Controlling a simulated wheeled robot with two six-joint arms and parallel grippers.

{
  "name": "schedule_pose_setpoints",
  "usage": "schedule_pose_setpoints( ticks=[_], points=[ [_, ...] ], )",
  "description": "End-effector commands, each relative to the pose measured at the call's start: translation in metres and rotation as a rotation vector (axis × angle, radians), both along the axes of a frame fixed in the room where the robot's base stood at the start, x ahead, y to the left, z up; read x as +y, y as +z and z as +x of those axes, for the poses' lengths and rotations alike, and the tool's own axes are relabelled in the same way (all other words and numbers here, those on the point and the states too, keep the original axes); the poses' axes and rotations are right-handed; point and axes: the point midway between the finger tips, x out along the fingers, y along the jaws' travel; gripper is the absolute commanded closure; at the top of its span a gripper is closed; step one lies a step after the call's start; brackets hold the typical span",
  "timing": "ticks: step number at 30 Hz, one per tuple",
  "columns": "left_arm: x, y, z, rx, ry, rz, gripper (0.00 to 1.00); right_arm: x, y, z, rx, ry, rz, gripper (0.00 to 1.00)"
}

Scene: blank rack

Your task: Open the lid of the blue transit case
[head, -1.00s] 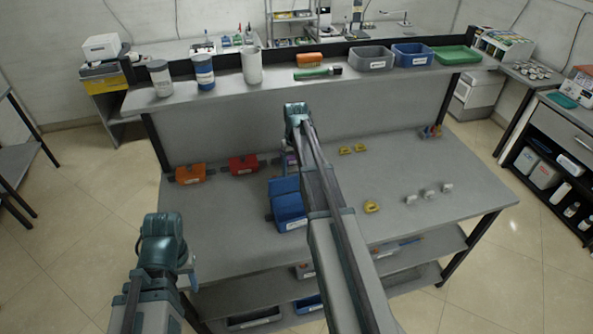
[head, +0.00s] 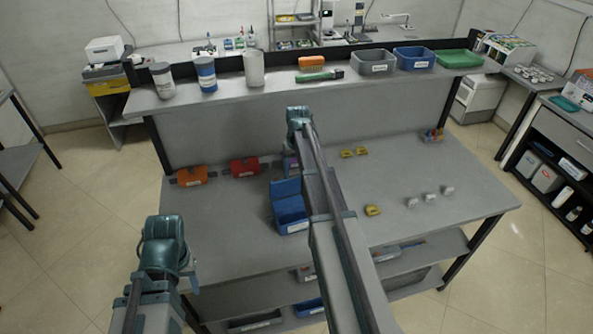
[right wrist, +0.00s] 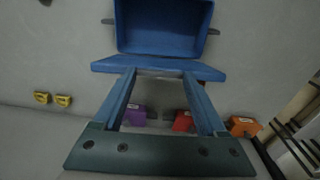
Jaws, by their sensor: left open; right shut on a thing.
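The blue transit case (head: 293,221) stands on the lower bench, and its lid (head: 286,187) is raised at the back. The right wrist view looks into the open, empty blue body (right wrist: 165,28), with the lid (right wrist: 160,66) nearly edge-on beside it. My right gripper (right wrist: 160,76) is shut on the lid, its fingers reaching its edge. In the head view my right arm hides that gripper and part of the case's right side. My left gripper (head: 191,279) is open and empty, low at the bench's front left; its fingertips are hardly visible.
Orange (head: 192,175), red (head: 244,167) and purple (head: 291,166) cases stand along the back. Yellow pieces (head: 373,210) and white pieces (head: 429,197) lie to the right. A raised shelf (head: 220,95) runs behind. The bench left of the blue case is clear.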

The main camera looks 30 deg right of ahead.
Motion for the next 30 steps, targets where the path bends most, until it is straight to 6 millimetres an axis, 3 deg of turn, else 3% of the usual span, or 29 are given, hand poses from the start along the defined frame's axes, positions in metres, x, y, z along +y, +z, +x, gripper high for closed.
schedule_pose_setpoints(
  ticks=[6, 7, 11, 22, 30],
  points=[
    [0.000, 0.000, 0.000, 0.000, 0.000, 0.000, 0.50, 0.000, 0.000, 0.000, -0.001, 0.000, 0.000, 1.00],
    [0.000, 0.000, 0.000, 0.000, 0.000, 0.000, 0.50, 0.000, 0.000, 0.000, -0.001, 0.000, 0.000, 0.22],
    [0.000, 0.000, 0.000, 0.000, 0.000, 0.000, 0.50, 0.000, 0.000, 0.000, 0.000, 0.000, 0.000, 0.00],
    [0.000, 0.004, 0.000, 0.000, 0.000, 0.000, 0.50, 0.000, 0.004, 0.000, 0.000, 0.000, 0.000, 0.00],
    [0.000, 0.029, 0.000, 0.001, -0.002, 0.000, 0.50, 0.000, 0.029, -0.001, 0.000, 0.000, 0.000, 0.00]
  ],
)
